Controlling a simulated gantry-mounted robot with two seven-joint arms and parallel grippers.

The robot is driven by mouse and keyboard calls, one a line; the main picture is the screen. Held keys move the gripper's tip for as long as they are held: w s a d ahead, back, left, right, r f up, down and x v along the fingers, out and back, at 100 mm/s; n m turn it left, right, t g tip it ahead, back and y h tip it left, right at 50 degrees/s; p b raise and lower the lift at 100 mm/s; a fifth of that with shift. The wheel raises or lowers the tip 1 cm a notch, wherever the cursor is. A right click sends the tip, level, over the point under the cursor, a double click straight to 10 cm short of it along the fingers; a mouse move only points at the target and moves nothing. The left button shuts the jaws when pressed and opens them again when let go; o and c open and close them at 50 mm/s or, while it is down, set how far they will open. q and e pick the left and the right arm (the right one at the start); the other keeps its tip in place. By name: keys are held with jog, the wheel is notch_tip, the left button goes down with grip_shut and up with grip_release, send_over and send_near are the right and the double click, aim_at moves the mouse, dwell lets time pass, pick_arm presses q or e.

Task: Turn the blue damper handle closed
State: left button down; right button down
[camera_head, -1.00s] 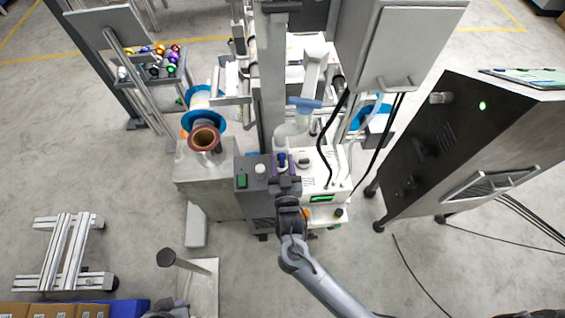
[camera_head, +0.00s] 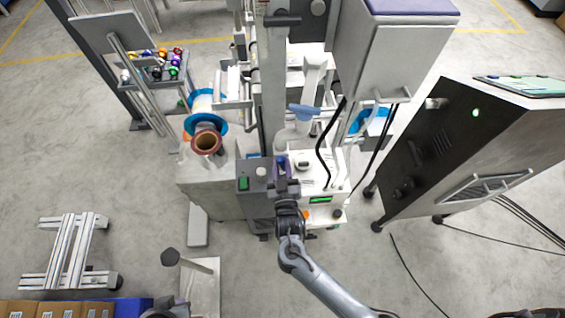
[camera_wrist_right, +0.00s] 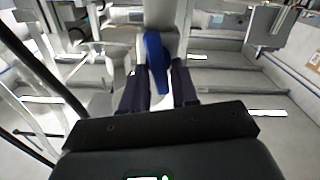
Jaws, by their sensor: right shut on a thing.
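The blue handle (camera_wrist_right: 157,62) stands between the two dark fingers of my right gripper (camera_wrist_right: 158,88) in the right wrist view. It is a narrow, slightly tilted blue bar. In the head view only a small blue part of the handle (camera_head: 281,161) shows, just beyond the jaws of my right gripper (camera_head: 282,172). The gripper is shut on it, and the fingers hide its lower part.
A white box with a green display (camera_head: 320,199) stands just right of the gripper. A slate-blue bar (camera_head: 304,111) sits on a white pipe behind. A copper-coloured reel (camera_head: 207,142) is to the left. Black cables (camera_head: 323,150) hang at right. A dark cabinet (camera_head: 430,150) stands farther right.

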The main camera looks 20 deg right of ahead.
jog(key=n+p, duration=0.1)
jog(key=n, duration=0.1)
jog(key=n+p, duration=0.1)
jog(key=p, duration=0.1)
jog(key=shift+a+r+n, duration=0.15)
jog(key=shift+n, duration=0.25)
jog(key=n+p, duration=0.2)
jog(key=n, duration=0.1)
jog(key=f+n+p, duration=0.1)
jog(key=n, duration=0.3)
jog(key=n+p, duration=0.2)
jog(key=n, duration=0.2)
jog(key=shift+w+a+f+p, duration=0.1)
jog(key=shift+a+f+p, duration=0.1)
jog(key=shift+p, duration=0.1)
jog(key=shift+n, duration=0.4)
jog(key=c, duration=1.1)
grip_release()
